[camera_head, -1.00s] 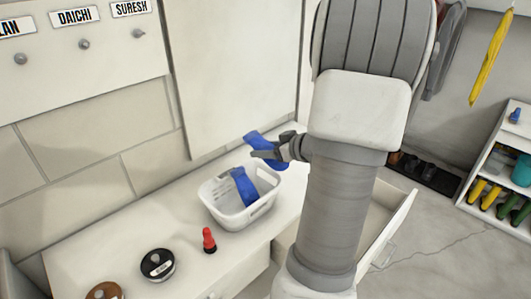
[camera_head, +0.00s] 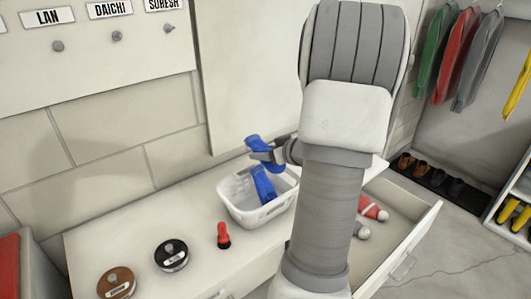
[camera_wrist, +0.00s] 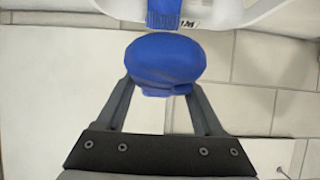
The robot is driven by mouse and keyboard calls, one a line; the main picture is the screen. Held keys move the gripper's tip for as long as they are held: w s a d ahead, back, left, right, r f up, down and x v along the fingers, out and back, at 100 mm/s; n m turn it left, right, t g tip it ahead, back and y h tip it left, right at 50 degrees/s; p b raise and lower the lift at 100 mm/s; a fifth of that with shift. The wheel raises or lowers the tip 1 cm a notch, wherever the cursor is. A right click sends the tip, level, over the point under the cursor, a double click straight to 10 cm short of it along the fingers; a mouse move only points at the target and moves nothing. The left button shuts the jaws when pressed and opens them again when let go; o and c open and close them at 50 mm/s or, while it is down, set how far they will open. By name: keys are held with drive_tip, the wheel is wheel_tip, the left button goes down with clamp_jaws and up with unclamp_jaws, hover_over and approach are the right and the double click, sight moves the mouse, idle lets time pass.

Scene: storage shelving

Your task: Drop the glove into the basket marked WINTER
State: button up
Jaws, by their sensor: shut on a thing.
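My gripper (camera_head: 264,157) is shut on a blue glove (camera_head: 254,143) at the back right of a white basket (camera_head: 262,217). In the wrist view the held glove (camera_wrist: 165,62) sits between my two fingers (camera_wrist: 163,85). Another blue piece, which looks like a second glove (camera_head: 264,185), lies in the basket. Its ribbed end (camera_wrist: 163,14) shows just past the held glove in the wrist view. The basket's label (camera_wrist: 189,24) is mostly hidden; only a letter or two shows. I cannot tell whether the held glove touches the basket.
A red-topped stamp-like object (camera_head: 223,235), a black round tin (camera_head: 171,256) and a brown one (camera_head: 116,282) stand on the counter left of the basket. An open drawer (camera_head: 405,240) at the right holds red and white items (camera_head: 372,209). The wall rises close behind.

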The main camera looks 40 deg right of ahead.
drive_tip(key=shift+f+b, duration=1.75)
drive_tip(key=shift+f, duration=0.2)
drive_tip(key=o, duration=1.5)
drive_tip(key=shift+s+r, duration=0.1)
drive_tip(key=p+v, duration=0.5)
drive_tip(key=v, duration=1.2)
drive_tip(key=shift+s+a, duration=0.1)
drive_tip(key=shift+s, duration=0.05)
